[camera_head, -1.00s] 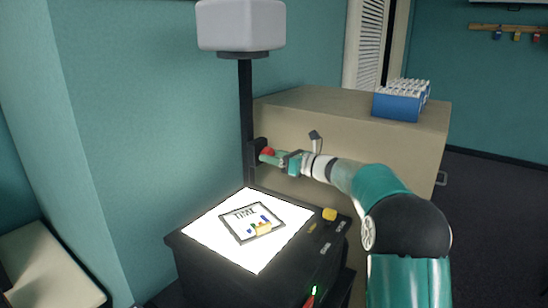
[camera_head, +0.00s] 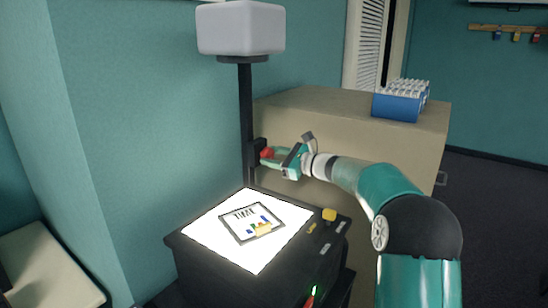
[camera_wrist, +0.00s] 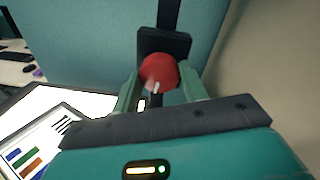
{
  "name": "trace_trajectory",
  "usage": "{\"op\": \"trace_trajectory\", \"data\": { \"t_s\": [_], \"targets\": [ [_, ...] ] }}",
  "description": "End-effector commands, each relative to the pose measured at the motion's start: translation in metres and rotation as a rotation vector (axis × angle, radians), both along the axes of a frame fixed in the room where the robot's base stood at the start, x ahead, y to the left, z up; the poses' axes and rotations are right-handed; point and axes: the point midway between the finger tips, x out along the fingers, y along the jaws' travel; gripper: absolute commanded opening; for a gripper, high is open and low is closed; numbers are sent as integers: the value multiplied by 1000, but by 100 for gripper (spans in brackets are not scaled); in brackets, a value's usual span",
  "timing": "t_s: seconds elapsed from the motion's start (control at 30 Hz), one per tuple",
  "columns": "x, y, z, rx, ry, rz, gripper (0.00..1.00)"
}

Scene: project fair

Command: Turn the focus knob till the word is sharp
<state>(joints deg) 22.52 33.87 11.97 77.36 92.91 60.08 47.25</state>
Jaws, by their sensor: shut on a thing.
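The red focus knob (camera_head: 267,153) sits on a black block on the projector's dark post (camera_head: 246,110). My gripper (camera_head: 268,157) is shut on the knob from the right. In the wrist view the red knob (camera_wrist: 159,72) lies between my two green fingers (camera_wrist: 158,88), with a pale mark on its lower part. The overhead projector's lit glass (camera_head: 215,225) carries a framed slide (camera_head: 238,239) with a dark word at its top and coloured bars below. The grey projector head (camera_head: 240,27) tops the post. The projected word is not in view.
A beige cabinet (camera_head: 345,110) stands close behind the post and my arm, with a blue box (camera_head: 397,104) of white items on top. Dark floor lies open at right.

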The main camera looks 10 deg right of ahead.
Motion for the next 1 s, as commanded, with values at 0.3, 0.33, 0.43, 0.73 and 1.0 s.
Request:
{"op": "trace_trajectory", "data": {
  "t_s": [0.3,0.33,0.43,0.73,1.0],
  "targets": [
    [0,1,0,2,1,2,61],
    [0,1,0,2,1,2,64],
    [0,1,0,2,2,2,64],
    [-5,-6,1,2,3,-1,64],
    [-38,-45,2,1,2,-5,64]
  ]
}}
